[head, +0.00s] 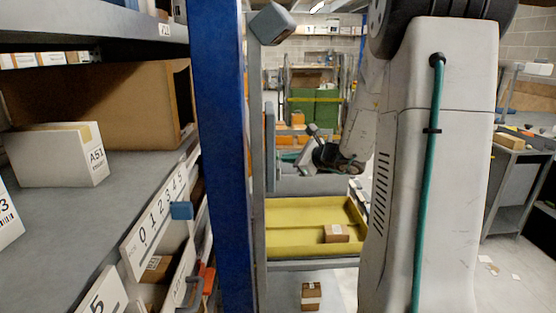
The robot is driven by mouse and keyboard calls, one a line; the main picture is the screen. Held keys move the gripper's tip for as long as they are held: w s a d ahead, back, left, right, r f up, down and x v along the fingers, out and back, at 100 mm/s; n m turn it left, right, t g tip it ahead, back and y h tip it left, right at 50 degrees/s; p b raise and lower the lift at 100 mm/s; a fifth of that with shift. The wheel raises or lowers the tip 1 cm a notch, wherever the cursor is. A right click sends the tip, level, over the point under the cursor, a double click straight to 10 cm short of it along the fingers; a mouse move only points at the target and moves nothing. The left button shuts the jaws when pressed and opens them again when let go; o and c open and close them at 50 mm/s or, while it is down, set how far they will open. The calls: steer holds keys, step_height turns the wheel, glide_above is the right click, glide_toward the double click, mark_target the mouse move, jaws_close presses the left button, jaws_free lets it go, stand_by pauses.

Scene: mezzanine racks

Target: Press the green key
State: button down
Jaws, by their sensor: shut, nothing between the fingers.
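I cannot make out a green key in the head view. A grey post (257,110) stands just right of the blue rack upright and carries a tilted grey box (271,23) at its top. If the box has keys, the face bearing them is not visible. My arm comes down on the right, and its dark wrist ends in my gripper (300,164), small and partly blurred. The gripper is shut and empty, to the right of the post. I cannot tell whether it touches anything.
A blue upright (220,150) stands close on the left, beside a grey shelf (70,190) with a cardboard bin (100,95) and a white carton (60,155). A yellow tray (290,222) holds a small box (336,233). Another box (311,295) lies below. Open floor shows at right.

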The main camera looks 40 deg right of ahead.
steer(key=shift+w+a, duration=0.3)
steer(key=shift+a, duration=0.1)
stand_by(0.6)
steer(key=shift+s+d, duration=0.1)
steer(key=shift+d, duration=0.05)
steer(key=shift+s+d, duration=0.45)
steer(key=shift+d, duration=0.15)
steer(key=shift+s+d, duration=0.8)
steer(key=shift+d, duration=0.2)
steer(key=shift+s+d, duration=0.75)
steer(key=shift+d, duration=0.25)
